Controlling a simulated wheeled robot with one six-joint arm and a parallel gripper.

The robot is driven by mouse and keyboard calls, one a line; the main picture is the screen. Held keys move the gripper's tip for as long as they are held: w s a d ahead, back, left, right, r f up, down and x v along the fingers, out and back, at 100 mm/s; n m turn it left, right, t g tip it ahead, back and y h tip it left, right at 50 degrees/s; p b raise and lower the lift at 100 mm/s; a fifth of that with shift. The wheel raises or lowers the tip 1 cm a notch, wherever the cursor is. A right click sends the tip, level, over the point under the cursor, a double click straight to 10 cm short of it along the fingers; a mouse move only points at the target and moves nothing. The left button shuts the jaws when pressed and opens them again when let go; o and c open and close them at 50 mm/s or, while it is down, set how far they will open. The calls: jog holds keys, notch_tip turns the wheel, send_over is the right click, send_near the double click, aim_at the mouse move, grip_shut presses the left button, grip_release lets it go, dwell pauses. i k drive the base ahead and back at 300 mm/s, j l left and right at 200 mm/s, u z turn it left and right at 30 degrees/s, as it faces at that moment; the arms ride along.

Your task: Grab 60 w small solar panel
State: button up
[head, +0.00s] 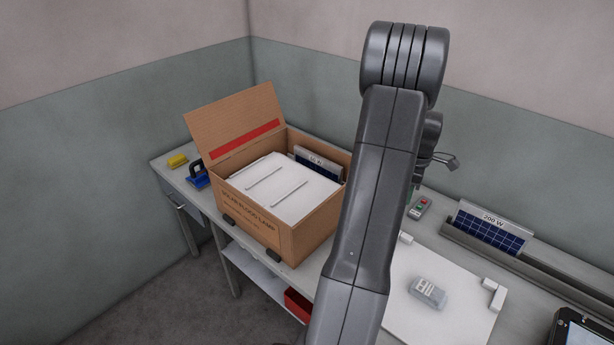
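A small dark blue solar panel (318,166) with a pale label strip stands inside the open cardboard box (285,235), at its back right. Its label is too small to read surely. A larger panel labelled 200 W (489,231) stands upright in a grey rail at the right. My arm crosses the middle of the view and hides part of the bench. My gripper (446,161) shows only partly behind the arm, above the back of the bench and apart from both panels. Whether it is open or shut is not clear.
White foam with two slots (302,182) fills most of the box. A white board (450,315) holds a small clear packet (428,292). A green-and-red button box (420,207) sits behind it. A yellow block (177,161) and a blue tool (198,177) lie left of the box.

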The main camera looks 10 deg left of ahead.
aim_at(330, 170)
jog(key=k+j+u, duration=0.25)
jog(key=k+j, duration=0.6)
jog(key=j+u, duration=0.25)
jog(key=i+z, duration=0.1)
jog(key=i, duration=0.25)
jog(key=i+j+z, duration=0.1)
jog(key=i, duration=0.3)
jog(key=i+j+z, duration=0.45)
jog(key=i, duration=0.3)
jog(key=i+j+z, duration=0.4)
jog(key=i+j, duration=0.25)
